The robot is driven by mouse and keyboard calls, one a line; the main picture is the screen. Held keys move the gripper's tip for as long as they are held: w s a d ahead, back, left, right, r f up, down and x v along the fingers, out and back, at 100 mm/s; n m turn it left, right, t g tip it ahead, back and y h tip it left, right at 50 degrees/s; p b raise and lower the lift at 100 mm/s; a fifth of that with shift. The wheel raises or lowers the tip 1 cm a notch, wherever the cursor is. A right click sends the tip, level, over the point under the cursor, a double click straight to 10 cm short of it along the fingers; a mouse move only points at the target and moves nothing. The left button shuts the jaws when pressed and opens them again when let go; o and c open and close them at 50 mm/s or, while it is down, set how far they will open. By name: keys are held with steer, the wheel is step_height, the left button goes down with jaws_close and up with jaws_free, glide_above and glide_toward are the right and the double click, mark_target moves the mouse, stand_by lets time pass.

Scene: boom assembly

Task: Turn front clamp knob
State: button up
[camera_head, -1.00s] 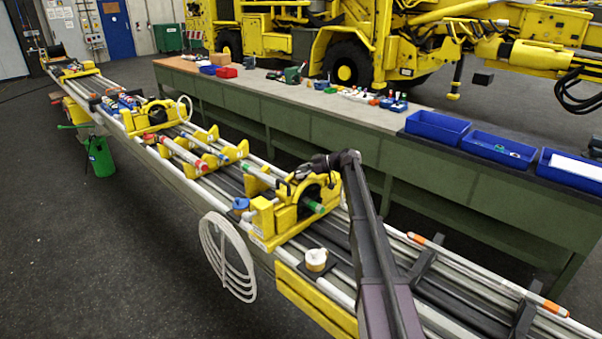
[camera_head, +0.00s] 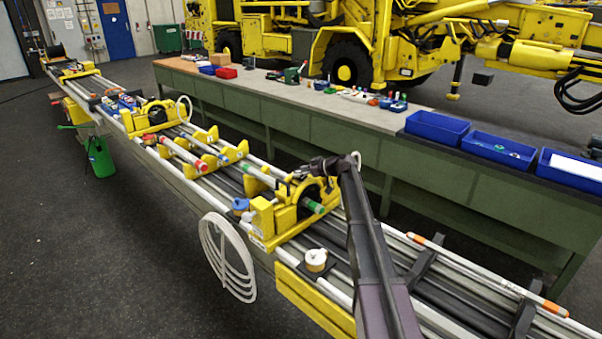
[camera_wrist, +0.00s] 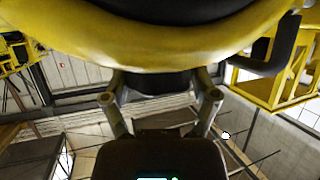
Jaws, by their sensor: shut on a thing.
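The front yellow clamp (camera_head: 285,217) stands on the long boom rails, with a green-ended rod through its ring. In the head view my gripper (camera_head: 296,174) is at the top of this clamp, small and partly lost against it. In the wrist view the clamp's curved yellow body (camera_wrist: 130,45) fills the top. A dark knob (camera_wrist: 155,82) sits below it, between the two fingers of my gripper (camera_wrist: 160,100). The fingers are closed in on the knob from both sides. The knob's top and any marks on it are hidden.
A green workbench (camera_head: 330,135) with blue bins (camera_head: 437,126) runs behind the boom. A white coiled hose (camera_head: 228,258) hangs on the near side. A white and tan roll (camera_head: 316,260) sits on the rails. Floor at the left front is clear.

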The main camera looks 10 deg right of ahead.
steer(key=o, duration=1)
steer(key=shift+w+n+g, duration=0.1)
steer(key=shift+n+g, duration=0.4)
steer(key=shift+n+g+y, duration=0.8)
steer(key=shift+n+g, duration=0.3)
steer(key=shift+g, duration=0.1)
steer(key=p+v, duration=0.6)
steer(key=v, duration=0.8)
steer(key=shift+w+d+f+n+g+y+b, duration=0.1)
steer(key=shift+w+d+n+g+y+b, duration=0.1)
steer(key=shift+w+n+g, duration=0.95)
steer(key=shift+w+d+f+n+g+y+b, duration=0.1)
steer(key=shift+w+n+g+y+b, duration=0.1)
steer(key=shift+w+n+g, duration=0.9)
steer(key=shift+r, duration=0.1)
